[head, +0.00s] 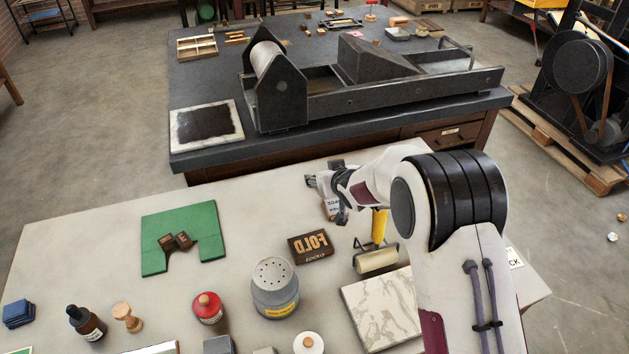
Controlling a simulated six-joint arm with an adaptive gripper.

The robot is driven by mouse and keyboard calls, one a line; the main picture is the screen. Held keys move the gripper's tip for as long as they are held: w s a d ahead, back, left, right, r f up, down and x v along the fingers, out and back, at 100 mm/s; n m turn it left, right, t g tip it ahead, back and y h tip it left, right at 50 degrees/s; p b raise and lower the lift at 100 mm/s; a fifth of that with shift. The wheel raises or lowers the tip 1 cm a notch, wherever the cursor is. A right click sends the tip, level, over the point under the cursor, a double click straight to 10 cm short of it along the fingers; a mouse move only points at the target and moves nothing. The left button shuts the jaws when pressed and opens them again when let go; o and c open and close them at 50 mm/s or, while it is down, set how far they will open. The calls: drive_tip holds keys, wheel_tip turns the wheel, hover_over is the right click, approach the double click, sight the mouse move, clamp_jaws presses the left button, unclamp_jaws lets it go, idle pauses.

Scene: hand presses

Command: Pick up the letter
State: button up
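Two small dark brown letter blocks (175,241) lie side by side on a green mat (205,215) at the left of the near table. The right one shows a pale mark like an E; the left one's mark is too small to read. My gripper (326,200) is well to their right, above the far part of the near table. Its dark fingers appear spread apart, with nothing visibly held.
A red-topped jar (207,307) and bottle (86,322) are in front. A press (370,85) occupies the far table.

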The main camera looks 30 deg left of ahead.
drive_tip(key=shift+s+a+f, duration=0.25)
drive_tip(key=shift+s+f, duration=0.05)
drive_tip(key=shift+f, duration=0.15)
drive_tip(key=shift+x, duration=1.25)
drive_tip(key=shift+w+f, duration=0.1)
drive_tip(key=shift+d+f+x, duration=0.1)
drive_tip(key=shift+d+x, duration=0.05)
drive_tip(key=shift+x, duration=0.6)
drive_tip(key=shift+d+f+x, duration=0.1)
drive_tip(key=shift+f+x, duration=0.05)
drive_tip(key=shift+x, duration=1.6)
drive_tip(key=c, duration=0.9)
